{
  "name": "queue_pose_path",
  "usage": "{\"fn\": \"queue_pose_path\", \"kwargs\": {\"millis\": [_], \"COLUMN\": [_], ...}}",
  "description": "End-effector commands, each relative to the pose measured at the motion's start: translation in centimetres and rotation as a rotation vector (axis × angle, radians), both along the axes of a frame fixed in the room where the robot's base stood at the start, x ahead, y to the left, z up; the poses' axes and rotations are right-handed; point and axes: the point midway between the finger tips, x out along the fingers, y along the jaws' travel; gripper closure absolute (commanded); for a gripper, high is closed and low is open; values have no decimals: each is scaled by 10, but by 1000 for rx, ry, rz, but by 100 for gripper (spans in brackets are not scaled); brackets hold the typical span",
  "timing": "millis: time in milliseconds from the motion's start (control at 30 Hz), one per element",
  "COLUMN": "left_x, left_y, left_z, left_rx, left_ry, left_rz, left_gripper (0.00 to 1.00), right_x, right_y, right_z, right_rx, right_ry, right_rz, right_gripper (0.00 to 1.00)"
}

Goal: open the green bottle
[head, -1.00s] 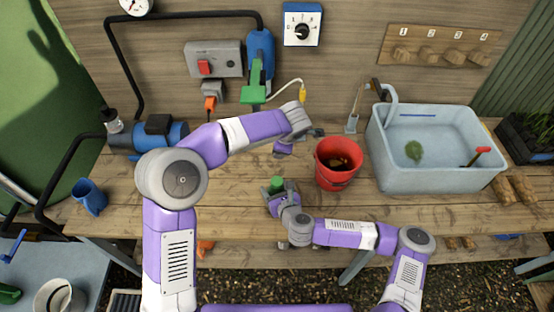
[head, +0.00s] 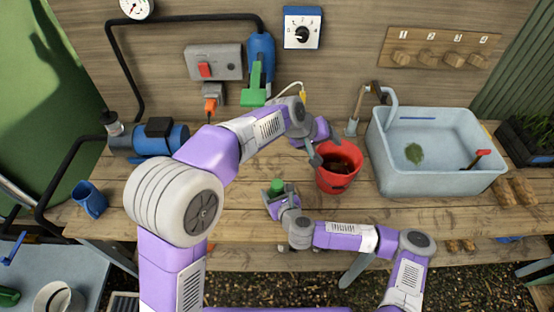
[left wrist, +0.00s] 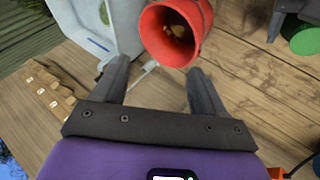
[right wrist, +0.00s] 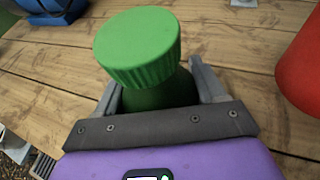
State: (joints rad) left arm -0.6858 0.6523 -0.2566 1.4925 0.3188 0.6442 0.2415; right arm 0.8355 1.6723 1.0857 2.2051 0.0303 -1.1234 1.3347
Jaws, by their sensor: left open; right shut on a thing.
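The green bottle (right wrist: 160,88) stands upright in my right gripper (right wrist: 160,90), which is shut on its body below the ribbed green cap (right wrist: 138,42). The cap is on the bottle. In the head view the bottle's green top (head: 277,186) shows above the right gripper (head: 278,194), by the table's front edge. My left gripper (head: 316,152) is by the rim of the red bucket, up and right of the bottle, apart from it. The left wrist view shows its two fingers (left wrist: 162,88) open with nothing between them, and the green cap (left wrist: 304,40) at the far right.
The red bucket (head: 338,178) with brownish things inside stands close to my left gripper. A pale blue sink (head: 440,180) holding a leaf (head: 413,153) is to its right. A blue cup (head: 90,197) and a blue pump (head: 160,140) are at the left. Bare tabletop lies left of the bottle.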

Motion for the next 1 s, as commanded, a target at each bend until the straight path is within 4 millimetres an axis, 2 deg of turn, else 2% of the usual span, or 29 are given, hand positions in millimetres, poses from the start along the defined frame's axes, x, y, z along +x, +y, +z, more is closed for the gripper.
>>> {"fn": "queue_pose_path", "kwargs": {"millis": [100, 200, 300, 400, 567, 667, 1000], "left_x": [-22, -34, -41, -46, -47, -46, -38], "left_y": [41, 75, 100, 116, 124, 124, 123], "left_z": [-13, -17, -18, -17, -24, -37, -101], "left_rx": [208, 359, 466, 528, 561, 563, 561], "left_ry": [86, 145, 183, 206, 218, 220, 219], "left_rz": [-28, -19, 1, 16, 27, 26, 26], "left_gripper": [28, 28, 28, 28, 28, 28, 28], "right_x": [0, 0, 0, 0, 0, 0, 0], "right_y": [0, 0, 0, 0, 0, 0, 0], "right_z": [0, 0, 0, 0, 0, 0, 0], "right_rx": [0, 0, 0, 0, 0, 0, 0], "right_ry": [0, 0, 0, 0, 0, 0, -1], "right_rz": [-1, -1, -1, 0, 0, 0, 0], "right_gripper": [100, 100, 100, 100, 100, 100, 100]}}
